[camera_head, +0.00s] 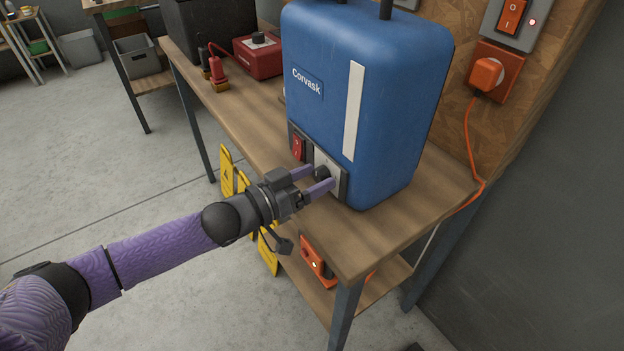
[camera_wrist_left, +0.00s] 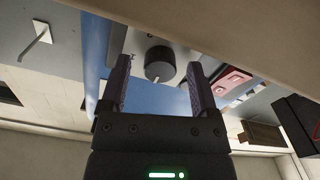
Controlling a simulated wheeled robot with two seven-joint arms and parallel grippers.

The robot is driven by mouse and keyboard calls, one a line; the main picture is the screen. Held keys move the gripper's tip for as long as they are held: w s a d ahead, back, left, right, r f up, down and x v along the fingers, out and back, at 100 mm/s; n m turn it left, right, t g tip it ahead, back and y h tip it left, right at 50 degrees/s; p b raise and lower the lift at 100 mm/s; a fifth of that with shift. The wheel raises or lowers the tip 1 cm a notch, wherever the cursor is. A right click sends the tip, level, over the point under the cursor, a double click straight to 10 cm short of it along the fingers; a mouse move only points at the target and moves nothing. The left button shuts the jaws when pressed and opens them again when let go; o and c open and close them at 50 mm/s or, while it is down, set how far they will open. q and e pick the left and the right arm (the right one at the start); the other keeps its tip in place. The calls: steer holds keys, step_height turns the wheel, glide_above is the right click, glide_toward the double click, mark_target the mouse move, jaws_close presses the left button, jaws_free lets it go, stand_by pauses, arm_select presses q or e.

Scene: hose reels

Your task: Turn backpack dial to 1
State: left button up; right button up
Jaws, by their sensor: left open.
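The blue backpack unit (camera_head: 405,100) marked "Corvask" stands upright on the wooden bench. Low on its front is a pale plate (camera_head: 333,183) with the black backpack dial (camera_head: 321,172). My left gripper (camera_head: 322,178) is open at the plate, its two purple fingers pointing at it. In the left wrist view the round dial (camera_wrist_left: 159,66) appears between the fingers of my left gripper (camera_wrist_left: 160,72), with gaps on both sides. The dial's markings and setting cannot be read. My right gripper is not in view.
A red rocker switch (camera_head: 298,147) is left of the dial plate. The wooden bench (camera_head: 250,125) also carries a red box with a black knob (camera_head: 258,55). An orange plug (camera_head: 486,73) with a cable is on the wall board. An orange device (camera_head: 317,262) lies on the lower shelf.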

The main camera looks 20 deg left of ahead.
arm_select(q)
steer(key=c, duration=0.6)
jaws_close()
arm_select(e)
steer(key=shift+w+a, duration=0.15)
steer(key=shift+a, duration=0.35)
